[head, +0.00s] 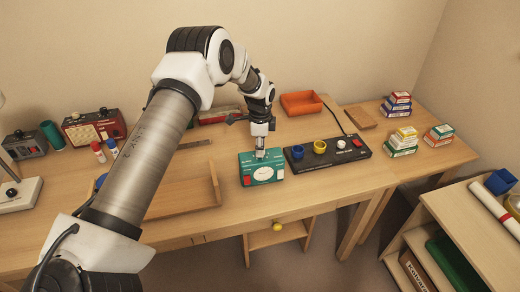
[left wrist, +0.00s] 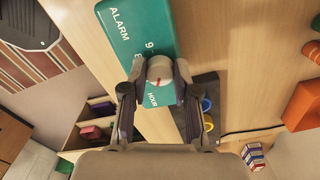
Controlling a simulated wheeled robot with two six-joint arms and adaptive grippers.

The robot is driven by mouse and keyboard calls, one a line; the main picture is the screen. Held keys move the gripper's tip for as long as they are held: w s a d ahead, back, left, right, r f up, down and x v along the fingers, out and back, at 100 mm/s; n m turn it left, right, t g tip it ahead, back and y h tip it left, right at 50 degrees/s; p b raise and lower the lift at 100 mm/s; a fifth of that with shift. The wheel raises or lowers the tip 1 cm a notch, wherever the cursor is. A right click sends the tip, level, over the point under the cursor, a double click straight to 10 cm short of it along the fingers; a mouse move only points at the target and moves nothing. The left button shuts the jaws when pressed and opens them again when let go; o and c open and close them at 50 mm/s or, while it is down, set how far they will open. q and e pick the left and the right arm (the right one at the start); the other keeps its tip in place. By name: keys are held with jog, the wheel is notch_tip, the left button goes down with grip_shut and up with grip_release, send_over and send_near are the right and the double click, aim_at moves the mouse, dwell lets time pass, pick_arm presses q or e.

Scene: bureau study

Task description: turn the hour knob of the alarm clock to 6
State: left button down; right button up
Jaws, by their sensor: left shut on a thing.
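The alarm clock (head: 247,179) is a teal box with a white dial, standing on the desk in the middle of the head view. In the left wrist view its teal top (left wrist: 135,25) carries the words ALARM and HOUR and a 9. The round cream hour knob (left wrist: 159,69) has a red mark; the fingers hide most of the scale around it, so I cannot tell the number it points to. My left gripper (head: 261,153) reaches down from above, and its two fingers (left wrist: 158,76) are shut on the knob from both sides. My right gripper is not in view.
A black panel (head: 345,156) with several knobs stands close right of the clock. A wooden tray (head: 190,195) lies left. An orange tray (head: 301,103) and a red radio (head: 92,127) stand farther back. Small boxes (head: 402,145) are stacked at right. The desk's front edge is near the clock.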

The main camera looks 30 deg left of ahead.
pick_arm(q)
jog(key=shift+s+f+m+b, duration=0.15)
jog(key=shift+m+b, duration=0.25)
jog(key=shift+m, duration=0.7)
jog(key=shift+s+f+m+b, duration=0.15)
jog(key=shift+m+b, duration=0.25)
jog(key=shift+m, duration=0.7)
jog(key=shift+w, duration=0.1)
jog(key=c, duration=1.2)
grip_release()
jog(key=o, duration=0.3)
jog(key=shift+w, duration=0.15)
jog(key=shift+o, duration=0.2)
jog(key=shift+r, duration=0.1)
notch_tip(320, 180, up, 12)
